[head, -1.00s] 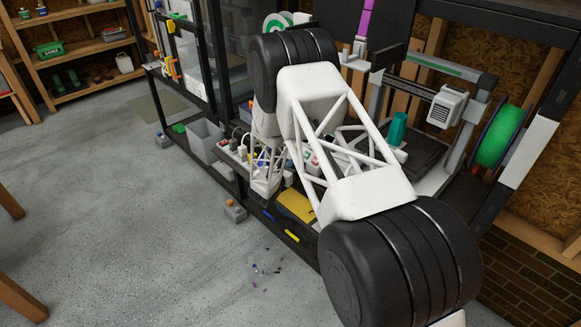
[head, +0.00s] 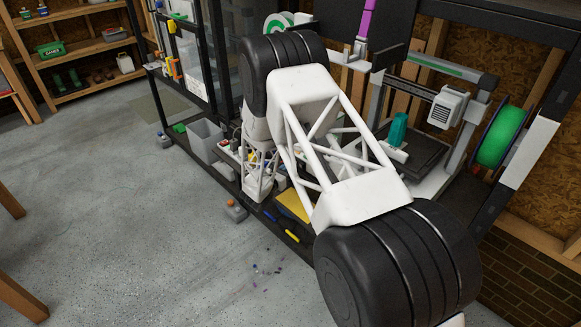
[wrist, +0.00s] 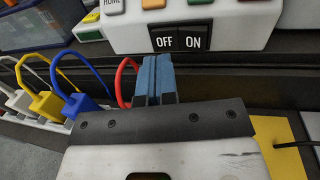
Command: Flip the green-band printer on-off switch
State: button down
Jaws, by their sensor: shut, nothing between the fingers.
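A printer with a green band (head: 437,65) along its top bar stands at the right of the bench in the head view. In the wrist view a black rocker switch (wrist: 180,38), marked OFF on the left and ON on the right, sits on the front of a white panel (wrist: 240,30). Which side is pressed in, I cannot tell. My gripper (wrist: 157,62) has blue fingertips, shut and empty, just below the OFF half. Whether they touch it is unclear. In the head view my arm hides the fingertips and the switch.
Yellow, blue and red plug cables (wrist: 82,103) stand close at the left of my fingers. Coloured buttons (wrist: 197,2) line the panel above the switch. A yellow sheet (wrist: 280,145) lies at the right. A green spool (head: 500,135) hangs beside the printer. A grey bin (head: 204,140) stands left of my arm.

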jog(key=w+a+v, duration=0.1)
jog(key=v, duration=0.9)
jog(key=shift+s+a, duration=0.2)
jog(key=shift+a, duration=0.2)
jog(key=shift+r, duration=0.1)
jog(key=s+d+r+m+g+h, duration=0.35)
jog(key=d+r+m+g, duration=0.4)
jog(key=d+r, duration=0.7)
jog(key=s+d+r+m+g+y, duration=0.2)
jog(key=s+d+r+m+g, duration=0.3)
jog(key=s+d+r+m, duration=0.5)
jog(key=s+d+r+m+g+y, duration=0.1)
jog(key=s+d+r+m+y, duration=0.15)
jog(key=s+r, duration=0.45)
jog(key=s+d+r+m+g+y, duration=0.1)
jog(key=s+d+r+m+y, duration=0.2)
jog(key=s, duration=0.8)
jog(key=s+r+m+t+y, duration=0.1)
jog(key=s+r+m+y, duration=0.1)
jog(key=s, duration=0.7)
jog(key=s+r+m+t+y, duration=0.1)
jog(key=s+m+y, duration=0.3)
jog(key=s, duration=0.4)
jog(key=shift+s+r, duration=0.4)
jog(key=shift+r, duration=0.4)
